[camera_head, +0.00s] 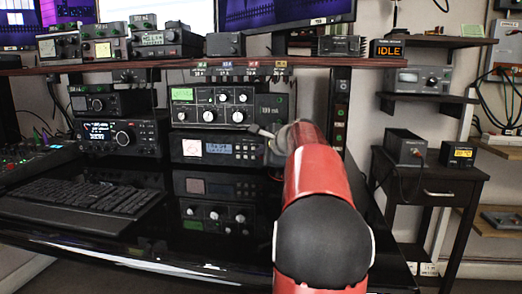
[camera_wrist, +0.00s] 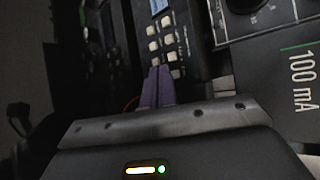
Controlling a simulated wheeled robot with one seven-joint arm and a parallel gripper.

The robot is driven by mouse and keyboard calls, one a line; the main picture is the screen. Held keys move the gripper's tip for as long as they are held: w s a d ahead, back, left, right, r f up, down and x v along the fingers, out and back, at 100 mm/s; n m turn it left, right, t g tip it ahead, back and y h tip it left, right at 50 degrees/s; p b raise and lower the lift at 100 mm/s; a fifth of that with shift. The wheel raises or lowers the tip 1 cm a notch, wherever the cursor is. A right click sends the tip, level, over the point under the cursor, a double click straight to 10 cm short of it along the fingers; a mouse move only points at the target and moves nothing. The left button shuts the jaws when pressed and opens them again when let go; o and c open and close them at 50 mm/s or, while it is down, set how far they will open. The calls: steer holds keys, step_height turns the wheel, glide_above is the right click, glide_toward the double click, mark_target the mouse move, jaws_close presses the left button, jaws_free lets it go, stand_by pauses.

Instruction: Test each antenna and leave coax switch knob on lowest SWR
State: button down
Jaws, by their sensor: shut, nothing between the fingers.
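My gripper (camera_head: 262,132) is at the right end of the central equipment stack, partly hidden by my red arm. In the wrist view its purple fingers (camera_wrist: 157,86) are together with nothing between them. They point toward a dark unit with white buttons (camera_wrist: 165,45) and a small lit screen; contact cannot be told. A grey panel marked 100 mA (camera_wrist: 297,80) with part of a black knob (camera_wrist: 243,5) is to their right. The tuner (camera_head: 213,105) has a green-lit meter and several knobs. I cannot tell which knob is the coax switch, or read any SWR value.
A shelf (camera_head: 130,68) with small radios runs above the stack. An IDLE sign (camera_head: 388,49) stands at its right end. A keyboard (camera_head: 80,200) lies on the glossy black desk at left. A side table (camera_head: 440,178) holds a grey box (camera_head: 405,146) and a yellow display (camera_head: 460,153).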

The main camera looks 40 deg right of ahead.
stand_by(0.4)
steer(key=shift+w+d+p, duration=0.3)
steer(key=shift+d, duration=0.05)
steer(key=shift+w+d, duration=0.2)
steer(key=shift+d, duration=0.05)
stand_by(0.7)
steer(key=shift+s+a, duration=0.1)
steer(key=shift+a, duration=0.05)
steer(key=shift+s+a, duration=0.4)
steer(key=shift+a, duration=0.05)
steer(key=shift+s+a+f+b, duration=0.1)
steer(key=shift+s+a+b, duration=0.6)
steer(key=shift+a+b, duration=0.2)
steer(key=shift+s+a+b, duration=0.5)
steer(key=shift+s+a, duration=0.4)
steer(key=shift+a, duration=0.05)
